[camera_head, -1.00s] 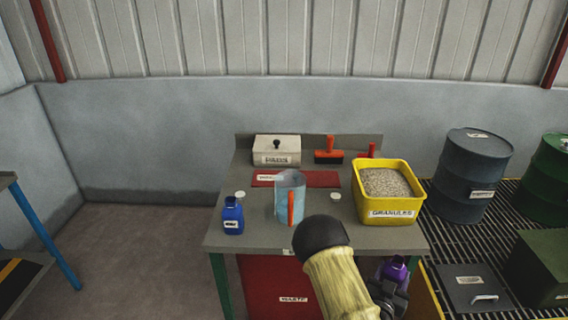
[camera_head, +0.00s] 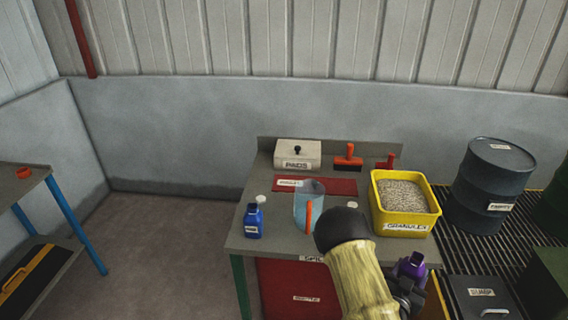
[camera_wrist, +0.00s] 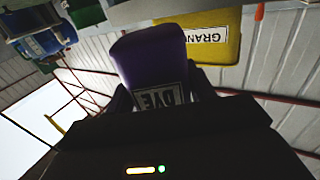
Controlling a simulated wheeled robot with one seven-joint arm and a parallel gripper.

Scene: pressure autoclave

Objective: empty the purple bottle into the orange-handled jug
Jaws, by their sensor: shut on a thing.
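The purple bottle (camera_head: 411,266) is in my gripper (camera_head: 408,290), low at the right front of the bench in the head view. In the wrist view the purple bottle (camera_wrist: 152,62) fills the middle between the fingers, with a label reading DYE. My gripper is shut on it. The clear jug (camera_head: 308,202) with the orange handle (camera_head: 309,217) stands upright on the bench, to the left of my gripper and farther back. My forearm passes in front of the bench's right part.
A blue bottle (camera_head: 253,221) stands left of the jug. A yellow granules tub (camera_head: 408,228) is on the bench's right. Behind are a white pads box (camera_head: 298,154), a red mat (camera_head: 340,187) and an orange-handled tool (camera_head: 348,156). Dark drums stand right.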

